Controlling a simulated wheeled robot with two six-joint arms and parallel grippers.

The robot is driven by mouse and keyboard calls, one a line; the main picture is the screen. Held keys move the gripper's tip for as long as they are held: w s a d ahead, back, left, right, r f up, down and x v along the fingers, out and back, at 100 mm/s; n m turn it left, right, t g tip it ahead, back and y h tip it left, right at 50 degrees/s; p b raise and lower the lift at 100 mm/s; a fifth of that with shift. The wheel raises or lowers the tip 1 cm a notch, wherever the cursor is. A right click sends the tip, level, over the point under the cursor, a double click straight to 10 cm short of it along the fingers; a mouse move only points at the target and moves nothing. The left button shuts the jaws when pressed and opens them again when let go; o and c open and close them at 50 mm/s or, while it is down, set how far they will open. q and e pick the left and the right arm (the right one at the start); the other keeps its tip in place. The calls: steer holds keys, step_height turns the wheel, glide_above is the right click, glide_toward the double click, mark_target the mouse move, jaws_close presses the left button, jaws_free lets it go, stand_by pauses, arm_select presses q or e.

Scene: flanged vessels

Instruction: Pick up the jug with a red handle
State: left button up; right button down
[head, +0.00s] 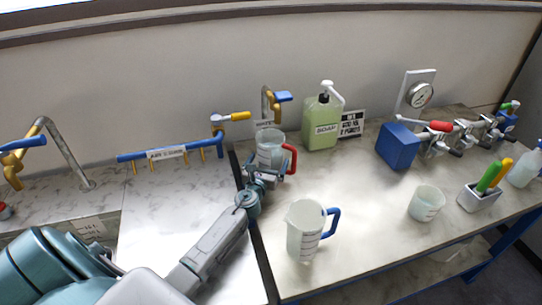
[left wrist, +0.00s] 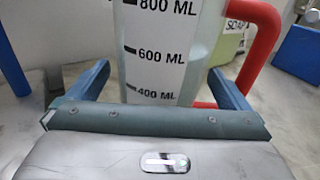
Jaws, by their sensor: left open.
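The jug with a red handle (head: 270,148) stands upright on the counter near the yellow tap, its handle to the right. In the left wrist view the same jug (left wrist: 165,40) fills the middle, with a white volume scale facing the camera. My left gripper (head: 265,173) is at the jug's near side, and its lower part is hidden behind the gripper. In the left wrist view the open blue fingers (left wrist: 155,85) lie on either side of the jug, the right one close to the red handle. My right gripper is out of view.
A blue-handled jug (head: 306,232) stands near my left forearm. A soap bottle (head: 323,122), blue box (head: 398,146), small beaker (head: 426,203) and pen holder (head: 479,196) stand to the right. A blue pipe rail (head: 170,152) runs left of the jug.

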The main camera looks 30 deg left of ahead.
arm_select(q)
steer(key=shift+x, duration=1.25)
steer(key=c, duration=1.3)
steer(key=shift+c, duration=1.4)
steer(key=shift+r, duration=0.1)
